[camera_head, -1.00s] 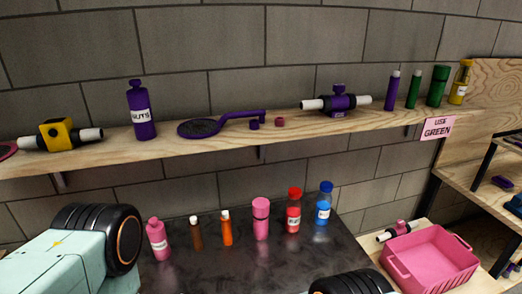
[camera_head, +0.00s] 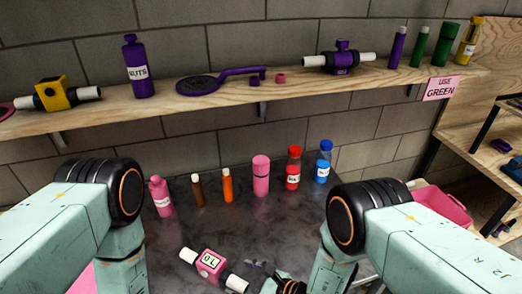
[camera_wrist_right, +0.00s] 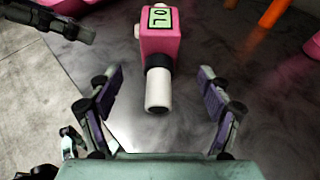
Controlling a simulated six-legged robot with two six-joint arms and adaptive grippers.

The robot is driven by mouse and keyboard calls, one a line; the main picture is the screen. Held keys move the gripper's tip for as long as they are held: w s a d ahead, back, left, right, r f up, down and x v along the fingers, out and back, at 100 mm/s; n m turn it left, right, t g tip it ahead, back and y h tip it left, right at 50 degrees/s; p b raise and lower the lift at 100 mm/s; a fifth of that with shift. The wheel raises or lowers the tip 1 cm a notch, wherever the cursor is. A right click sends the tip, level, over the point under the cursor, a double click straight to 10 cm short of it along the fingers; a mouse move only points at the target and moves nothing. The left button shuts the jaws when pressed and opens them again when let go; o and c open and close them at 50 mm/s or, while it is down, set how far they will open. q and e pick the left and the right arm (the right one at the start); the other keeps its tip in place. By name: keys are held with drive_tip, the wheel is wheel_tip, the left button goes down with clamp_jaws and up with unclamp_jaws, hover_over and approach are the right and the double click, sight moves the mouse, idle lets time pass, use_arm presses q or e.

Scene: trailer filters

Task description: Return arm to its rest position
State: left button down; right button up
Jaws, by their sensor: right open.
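My right gripper (camera_head: 268,272) is at the bottom middle of the head view, partly cut off, near a pink meter with white pipe ends (camera_head: 210,264) on the dark tabletop. In the right wrist view my right gripper (camera_wrist_right: 157,78) has its two fingers spread wide. The pink meter (camera_wrist_right: 160,44) lies ahead between them, its white end toward me, and I see nothing gripped. My right arm (camera_head: 430,245) is bent, its elbow at the lower right. My left arm (camera_head: 55,225) comes in from the left and bends down out of frame. Its gripper does not clearly show.
A row of bottles (camera_head: 261,177) stands at the back of the dark table. A wooden shelf (camera_head: 300,94) above holds purple, yellow and green items. A pink basket (camera_head: 440,205) is partly behind my right arm. A "USE GREEN" sign (camera_head: 440,88) hangs from the shelf.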

sight(222, 272)
drive_tip(key=v, duration=0.3)
drive_tip(key=shift+d, duration=0.1)
drive_tip(key=x, duration=1.2)
use_arm(q)
drive_tip(key=w+d, duration=0.1)
drive_tip(key=w, duration=0.1)
drive_tip(key=w+d, duration=0.1)
drive_tip(key=w, duration=0.1)
drive_tip(key=shift+d, duration=0.2)
drive_tip(key=shift+w, duration=0.1)
drive_tip(key=shift+a, duration=0.1)
